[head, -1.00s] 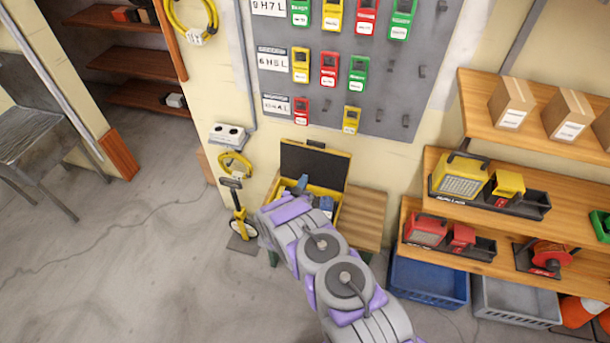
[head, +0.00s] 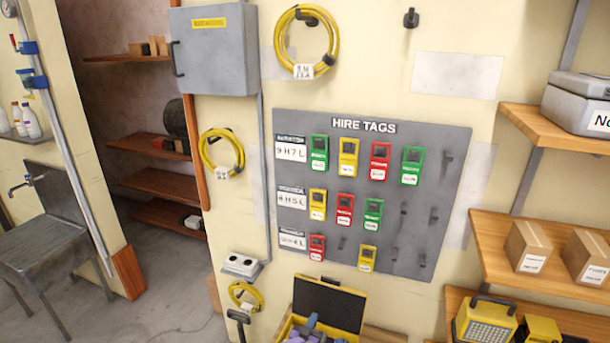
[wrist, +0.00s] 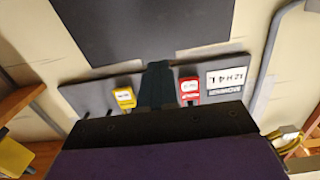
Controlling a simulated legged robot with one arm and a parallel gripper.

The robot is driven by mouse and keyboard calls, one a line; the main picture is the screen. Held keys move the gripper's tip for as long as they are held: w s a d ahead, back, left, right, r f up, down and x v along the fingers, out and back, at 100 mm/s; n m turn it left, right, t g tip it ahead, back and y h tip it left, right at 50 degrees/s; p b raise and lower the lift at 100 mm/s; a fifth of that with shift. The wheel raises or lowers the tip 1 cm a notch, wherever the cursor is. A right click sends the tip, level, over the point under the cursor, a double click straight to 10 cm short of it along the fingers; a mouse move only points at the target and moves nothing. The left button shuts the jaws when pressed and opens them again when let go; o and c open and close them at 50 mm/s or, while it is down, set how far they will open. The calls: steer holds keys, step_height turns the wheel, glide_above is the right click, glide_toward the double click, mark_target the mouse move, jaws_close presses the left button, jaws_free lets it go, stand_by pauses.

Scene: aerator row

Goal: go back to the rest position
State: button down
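My gripper shows in the wrist view as a dark, tapered finger shape (wrist: 157,86) above a black and purple body. Only one finger outline shows there, so I cannot tell whether it is open or shut. Nothing held is visible. Behind it, upside down in that view, are a yellow tag (wrist: 124,97) and a red tag (wrist: 190,90) on the grey tag board. In the head view, only a small purple part of my arm shows at the bottom edge, in front of the open yellow case (head: 284,330). The gripper cannot be made out there.
The grey HIRE TAGS board (head: 290,225) hangs on the wall with several coloured tags and some bare hooks. The case's black lid (head: 328,303) stands open below it. Wooden shelves (head: 490,262) with boxes and lamps are at right. Clear floor (head: 160,318) lies at left.

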steer(key=w+a+r+n+g+y, duration=0.1)
steer(key=w+r+g+y, duration=0.1)
steer(key=r, duration=0.5)
steer(key=w+a+r+g+y, duration=0.1)
steer(key=w+r+g+y, duration=0.1)
steer(key=r, duration=0.4)
steer(key=s+d+r+n+g+y, duration=0.1)
steer(key=s+r+n+g+y, duration=0.2)
steer(key=s+r, duration=0.9)
steer(key=s+d+r+g, duration=0.3)
steer(key=s+d+r, duration=0.1)
steer(key=s, duration=1.1)
steer(key=s+d+r+g, duration=0.4)
steer(key=s+r, duration=0.1)
steer(key=s, duration=1.1)
steer(key=s+d+r+g, duration=0.4)
steer(key=s, duration=1.2)
steer(key=shift+s+r+h, duration=0.2)
steer(key=shift+r+h, duration=0.1)
steer(key=shift+h, duration=0.1)
